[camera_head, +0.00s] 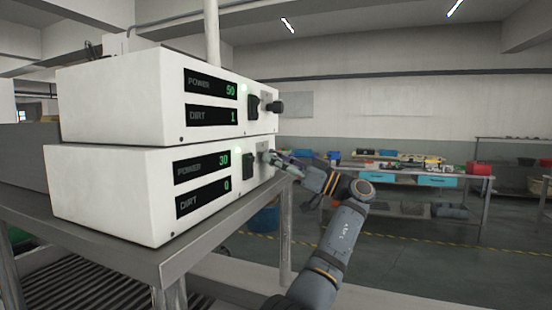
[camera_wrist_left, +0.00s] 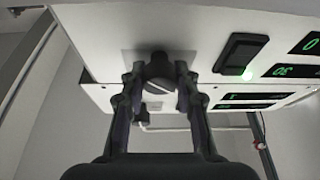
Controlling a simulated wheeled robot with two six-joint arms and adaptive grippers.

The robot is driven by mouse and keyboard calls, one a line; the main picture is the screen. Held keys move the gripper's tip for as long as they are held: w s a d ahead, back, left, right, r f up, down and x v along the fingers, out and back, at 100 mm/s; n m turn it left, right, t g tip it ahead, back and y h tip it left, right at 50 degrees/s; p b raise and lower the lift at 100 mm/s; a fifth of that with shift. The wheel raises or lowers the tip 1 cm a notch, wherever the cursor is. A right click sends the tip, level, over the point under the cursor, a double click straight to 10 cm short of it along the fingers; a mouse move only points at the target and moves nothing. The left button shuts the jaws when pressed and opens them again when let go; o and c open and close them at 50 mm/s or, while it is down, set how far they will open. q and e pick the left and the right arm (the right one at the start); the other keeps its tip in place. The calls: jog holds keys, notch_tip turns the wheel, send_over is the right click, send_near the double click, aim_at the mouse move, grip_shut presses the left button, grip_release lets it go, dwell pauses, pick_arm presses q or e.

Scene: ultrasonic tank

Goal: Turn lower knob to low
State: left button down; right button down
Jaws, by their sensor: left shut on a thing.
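Two white control units are stacked on a metal table. The lower unit (camera_head: 110,195) reads POWER 30 and DIRT 0. Its lower knob (camera_wrist_left: 158,68) is dark and round, with a pale line on its face, and shows between my fingers in the left wrist view. In the head view that knob is mostly hidden by the gripper. My left gripper (camera_head: 277,158) reaches in from the right side and is shut on the knob; its fingers (camera_wrist_left: 158,80) sit on either side of it. My right gripper is not in view.
The upper unit (camera_head: 110,100) reads POWER 50 and DIRT 1, with its own dark knob (camera_head: 275,106) just above my gripper. A black switch (camera_head: 249,172) with a green light sits beside the lower knob. A workbench (camera_head: 470,180) stands well behind.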

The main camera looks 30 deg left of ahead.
pick_arm(q)
jog(key=shift+n+g+h+p, duration=0.4)
jog(key=shift+n+g+p, duration=0.45)
jog(key=shift+n, duration=0.85)
jog(key=c, duration=1)
grip_release()
jog(key=shift+f, duration=0.1)
